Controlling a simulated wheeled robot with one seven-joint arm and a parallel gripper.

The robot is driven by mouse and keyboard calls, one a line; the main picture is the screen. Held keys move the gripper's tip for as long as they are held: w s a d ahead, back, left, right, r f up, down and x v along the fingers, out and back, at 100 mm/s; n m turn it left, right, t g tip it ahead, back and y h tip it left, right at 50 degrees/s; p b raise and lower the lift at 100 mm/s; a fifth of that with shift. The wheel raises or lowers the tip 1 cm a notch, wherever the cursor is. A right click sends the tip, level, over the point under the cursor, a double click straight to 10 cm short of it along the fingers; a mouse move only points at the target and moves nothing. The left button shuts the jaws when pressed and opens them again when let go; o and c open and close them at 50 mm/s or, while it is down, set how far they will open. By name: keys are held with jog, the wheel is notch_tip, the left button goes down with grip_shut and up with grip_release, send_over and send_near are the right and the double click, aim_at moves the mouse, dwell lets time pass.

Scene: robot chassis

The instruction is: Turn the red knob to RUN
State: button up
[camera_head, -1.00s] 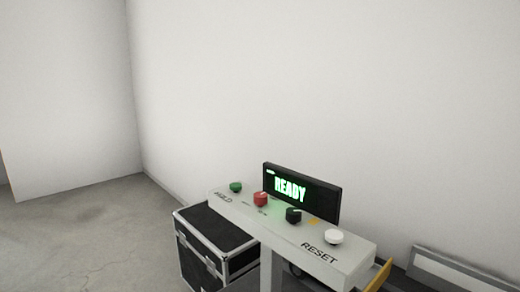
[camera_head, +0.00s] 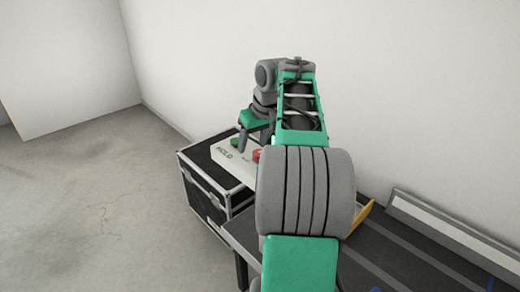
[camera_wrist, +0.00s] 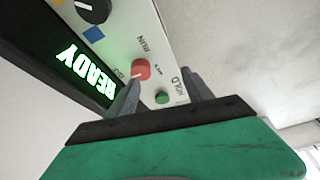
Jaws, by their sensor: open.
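The red knob (camera_wrist: 141,69) sits on the pale panel in the wrist view, with the label RUN printed beside it. Other small labels around it are too small to read surely. A pale mark shows on the knob, but I cannot tell which label it faces. My gripper (camera_wrist: 160,77) is open and empty. Its left finger's tip appears close to the knob; the right finger is off towards HOLD. I cannot tell whether anything touches. In the head view my arm hides much of the panel, and the red knob (camera_head: 256,155) shows only partly, beside my gripper (camera_head: 253,138).
A green button (camera_wrist: 162,97) appears between the fingers in the wrist view. A black knob (camera_wrist: 92,9) and the lit READY display (camera_wrist: 88,68) are on the other side. A black case (camera_head: 205,180) stands beside the dark table (camera_head: 395,255); the floor at left is clear.

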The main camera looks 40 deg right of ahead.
jog(key=d+f, duration=0.1)
jog(key=f, duration=0.1)
jog(key=w+d+f, duration=0.1)
jog(key=d+f, duration=0.1)
jog(key=w+d+f, duration=0.1)
jog(key=f, duration=0.1)
jog(key=shift+d+f+b, duration=0.15)
jog(key=shift+b, duration=0.15)
jog(key=shift+c, duration=0.2)
grip_shut()
